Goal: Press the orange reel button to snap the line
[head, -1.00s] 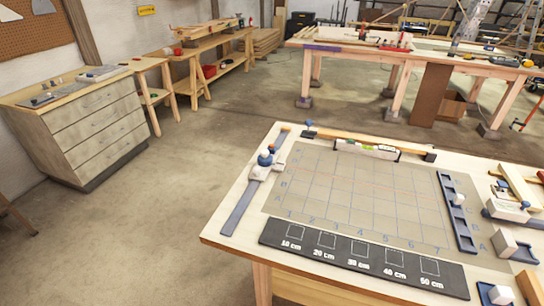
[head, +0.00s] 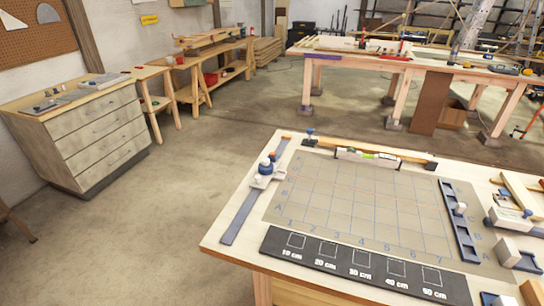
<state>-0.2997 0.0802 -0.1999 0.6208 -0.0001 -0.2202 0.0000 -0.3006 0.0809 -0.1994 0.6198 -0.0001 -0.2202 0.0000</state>
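The grid board (head: 350,215) lies on the light wooden table, with letters along its sides and numbers along its front edge. At its left a blue-grey rail (head: 238,218) carries a white and blue carriage (head: 264,175). A small orange spot, which looks like the reel button (head: 272,156), shows at the top of the carriage. At the right a dark blue rail (head: 460,228) carries a small white piece (head: 461,208). A thin reddish line crosses the grid; I cannot tell whether it is a string or a mark. Neither of my grippers is in view.
A black strip of length squares (head: 345,266) lies along the front of the table. A wooden bar with a level (head: 368,155) lies behind the board. White and blue blocks (head: 513,220) crowd the right side. The floor left of the table is clear.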

